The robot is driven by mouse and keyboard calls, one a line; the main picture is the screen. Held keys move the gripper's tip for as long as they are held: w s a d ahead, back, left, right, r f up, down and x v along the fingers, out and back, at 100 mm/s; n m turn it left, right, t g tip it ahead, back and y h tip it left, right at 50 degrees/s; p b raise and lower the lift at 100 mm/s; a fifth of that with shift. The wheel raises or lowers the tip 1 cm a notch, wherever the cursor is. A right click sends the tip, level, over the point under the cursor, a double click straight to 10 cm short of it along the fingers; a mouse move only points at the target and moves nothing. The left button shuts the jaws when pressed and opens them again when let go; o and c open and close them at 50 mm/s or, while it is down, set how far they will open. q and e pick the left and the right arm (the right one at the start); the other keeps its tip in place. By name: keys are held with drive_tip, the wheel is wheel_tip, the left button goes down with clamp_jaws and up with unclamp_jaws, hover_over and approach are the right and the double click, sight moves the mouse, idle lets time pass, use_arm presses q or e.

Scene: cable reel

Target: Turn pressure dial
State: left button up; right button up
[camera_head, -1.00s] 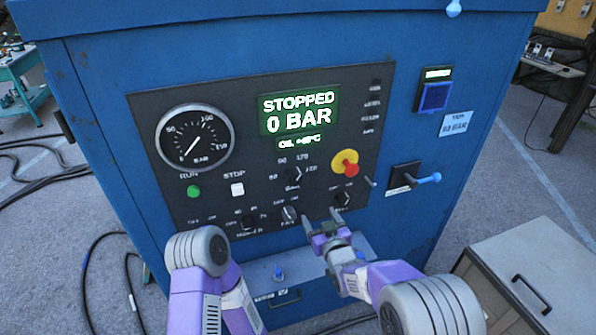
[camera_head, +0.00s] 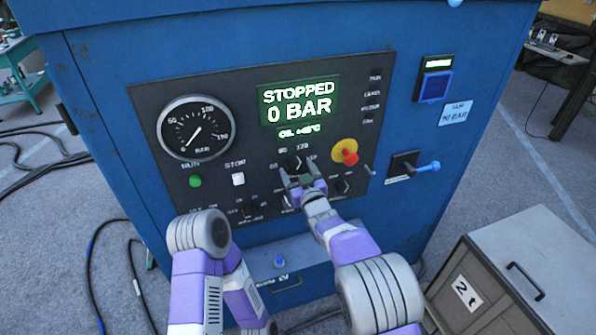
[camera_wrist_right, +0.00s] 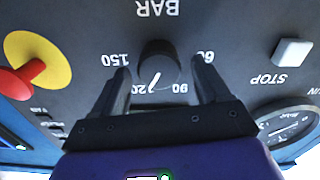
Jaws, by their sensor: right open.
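The pressure dial (camera_head: 293,162) is a small black knob on the dark control panel, under the display, with a scale of 60 to 150 and the word BAR. In the right wrist view, upside down, the dial (camera_wrist_right: 158,62) carries a white pointer mark near 120. My right gripper (camera_head: 300,181) is open at the dial. In the right wrist view its two fingers (camera_wrist_right: 163,75) stand on either side of the knob, with gaps showing; I cannot tell the depth of overlap. My left arm shows at lower left, but its gripper is not visible.
The display (camera_head: 299,103) reads STOPPED, 0 BAR. A red and yellow emergency button (camera_head: 345,151) is right of the dial. A white STOP button (camera_head: 238,179), green RUN button (camera_head: 195,181) and round gauge (camera_head: 196,127) are left. A grey cabinet (camera_head: 530,270) stands at lower right.

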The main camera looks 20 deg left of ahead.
drive_tip(key=shift+c, duration=0.2)
drive_tip(key=c, duration=1)
drive_tip(key=n+b, duration=0.2)
drive_tip(key=b, duration=0.2)
drive_tip(key=n+b, duration=0.3)
drive_tip(key=b, duration=0.1)
drive_tip(key=n+b, duration=0.3)
drive_tip(key=b, duration=0.1)
drive_tip(key=shift+f, duration=0.25)
drive_tip(key=shift+a+r+n+b, duration=0.1)
drive_tip(key=shift+r+n+b, duration=0.05)
drive_tip(key=shift+n+b, duration=1.65)
drive_tip(key=o, duration=1)
drive_tip(key=shift+o, duration=0.2)
drive_tip(key=shift+s, duration=0.1)
